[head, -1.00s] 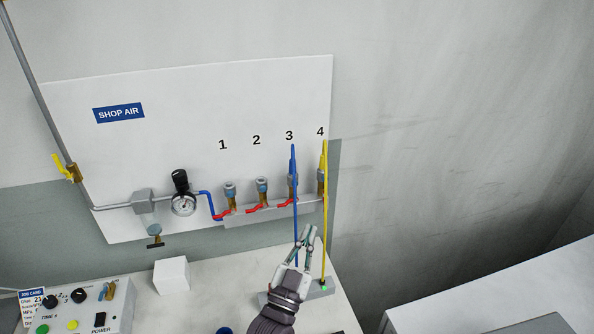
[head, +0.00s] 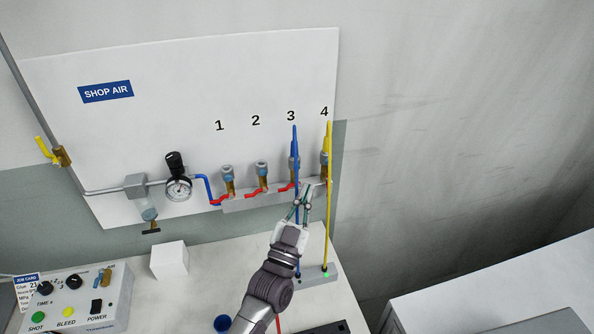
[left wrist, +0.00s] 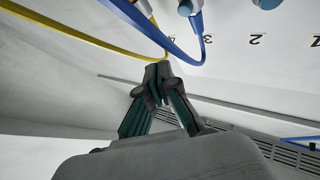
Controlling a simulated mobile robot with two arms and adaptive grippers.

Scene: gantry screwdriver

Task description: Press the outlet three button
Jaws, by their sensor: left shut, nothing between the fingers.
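Outlet three (head: 294,165) is a brass fitting with a grey collar on the manifold under the printed number 3, and a blue hose (head: 296,135) is plugged into it. The blue hose also shows in the left wrist view (left wrist: 185,50). I cannot make out a separate button on the outlet. My left gripper (head: 306,188) is shut and empty, just below outlet three; its fingertips are at the middle of the left wrist view (left wrist: 158,72). I cannot tell whether they touch the hose or manifold. My right gripper is out of view.
Outlet four with a yellow hose (head: 328,220) is close on the right. Outlets one (head: 228,180) and two (head: 262,175) are on the left.

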